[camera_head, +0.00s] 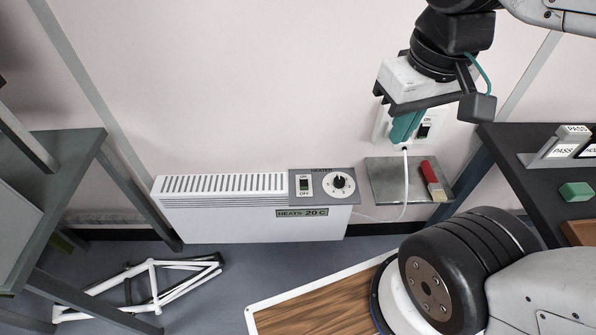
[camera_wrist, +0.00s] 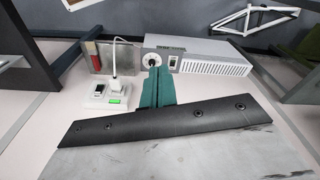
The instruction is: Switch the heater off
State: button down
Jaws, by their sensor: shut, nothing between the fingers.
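The white heater (camera_head: 235,215) stands low against the wall, with a "HEATS 20 C" label. Its grey top panel holds a dark green rocker switch (camera_head: 304,186) marked ON and OFF, and a round dial (camera_head: 339,185). I cannot tell which way the rocker is pressed. In the wrist view the heater (camera_wrist: 215,66) is beyond my fingers. A wall socket (camera_wrist: 105,97) has a plug (camera_wrist: 117,86), a dark switch and a lit green patch. My gripper (camera_head: 402,140), with teal fingers, is shut and empty in front of the socket, partly hiding it. It also shows in the wrist view (camera_wrist: 157,72).
A white cord (camera_head: 406,180) hangs from the plug past a grey wall plate or shelf (camera_head: 388,185) with a red-handled brush (camera_head: 433,178). Benches stand left (camera_head: 60,150) and right (camera_head: 505,150). A white bike frame (camera_head: 150,290) lies on the floor.

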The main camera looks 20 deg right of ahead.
jog(key=w+a+f+t+y, duration=0.2)
jog(key=w+a+f+y, duration=0.3)
jog(key=w, duration=0.7)
jog(key=w+a+f+t+y, duration=0.1)
jog(key=w+a+f+t, duration=0.1)
jog(key=w+a, duration=0.75)
jog(key=w+d+f+m+h, duration=0.25)
jog(key=w+d+f, duration=0.35)
jog(key=w+f, duration=0.55)
jog(key=s+d+f+g+h, duration=0.1)
jog(key=s+d+f+h, duration=0.1)
jog(key=f, duration=0.6)
jog(key=s+d+f+m+g+h, duration=0.1)
jog(key=s+d+f+h, duration=0.1)
jog(key=f, duration=0.6)
jog(key=shift+s+d+g, duration=0.15)
jog(key=shift+d+g, duration=0.25)
jog(key=shift+d, duration=0.5)
jog(key=shift+f, duration=0.1)
